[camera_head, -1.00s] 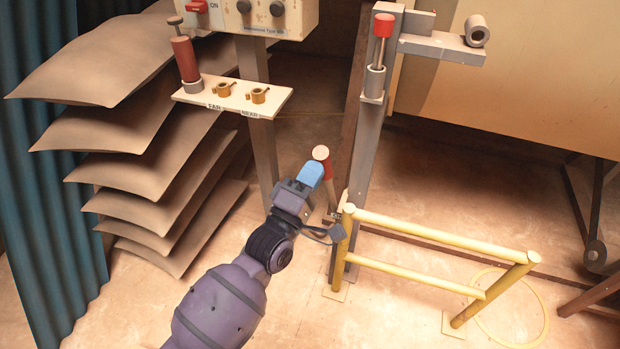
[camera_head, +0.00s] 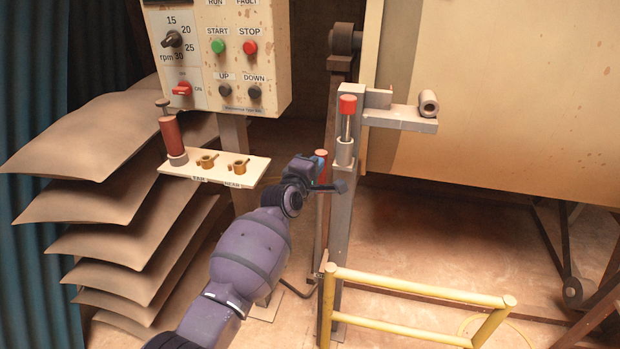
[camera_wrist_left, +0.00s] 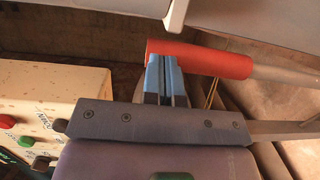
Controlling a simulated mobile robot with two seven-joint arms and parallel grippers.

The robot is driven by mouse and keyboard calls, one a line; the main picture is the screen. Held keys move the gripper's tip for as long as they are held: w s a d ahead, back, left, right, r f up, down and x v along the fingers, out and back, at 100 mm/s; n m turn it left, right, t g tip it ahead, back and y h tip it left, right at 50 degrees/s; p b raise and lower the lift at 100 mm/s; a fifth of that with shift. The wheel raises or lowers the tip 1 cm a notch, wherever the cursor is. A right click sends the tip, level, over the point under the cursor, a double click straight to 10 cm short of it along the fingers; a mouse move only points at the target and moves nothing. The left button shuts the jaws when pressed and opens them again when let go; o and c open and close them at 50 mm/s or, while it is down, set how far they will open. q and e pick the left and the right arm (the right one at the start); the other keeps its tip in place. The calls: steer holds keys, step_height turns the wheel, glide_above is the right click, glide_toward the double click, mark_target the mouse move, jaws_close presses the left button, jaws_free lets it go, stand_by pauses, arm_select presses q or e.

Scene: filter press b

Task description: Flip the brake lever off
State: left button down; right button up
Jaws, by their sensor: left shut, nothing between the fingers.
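The brake lever has a red grip (camera_head: 322,159) on a long grey rod. It stands close to upright beside the left face of the grey post, with its lower end near the yellow rail. My left gripper (camera_head: 321,171) is at the grip and hides part of it. In the left wrist view the closed blue fingertips (camera_wrist_left: 165,62) overlap the near end of the red grip (camera_wrist_left: 215,60). The fingers are shut with nothing between them. They look pressed against the grip, but exact contact is hard to tell. My right gripper is not in view.
The grey post (camera_head: 341,210) stands just right of the lever and carries a red-topped rod in a cup (camera_head: 345,150). A yellow rail (camera_head: 420,288) is at front right.

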arm_select(q)
steer(key=shift+w+d+g+y, duration=0.2)
steer(key=shift+w+d, duration=0.1)
steer(key=shift+w, duration=0.55)
steer(key=shift+w+d+g+y, duration=0.1)
steer(key=shift+w+d+g, duration=0.15)
steer(key=shift+w, duration=0.7)
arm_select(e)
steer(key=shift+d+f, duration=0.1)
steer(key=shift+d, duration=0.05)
arm_select(q)
steer(key=shift+f, duration=0.1)
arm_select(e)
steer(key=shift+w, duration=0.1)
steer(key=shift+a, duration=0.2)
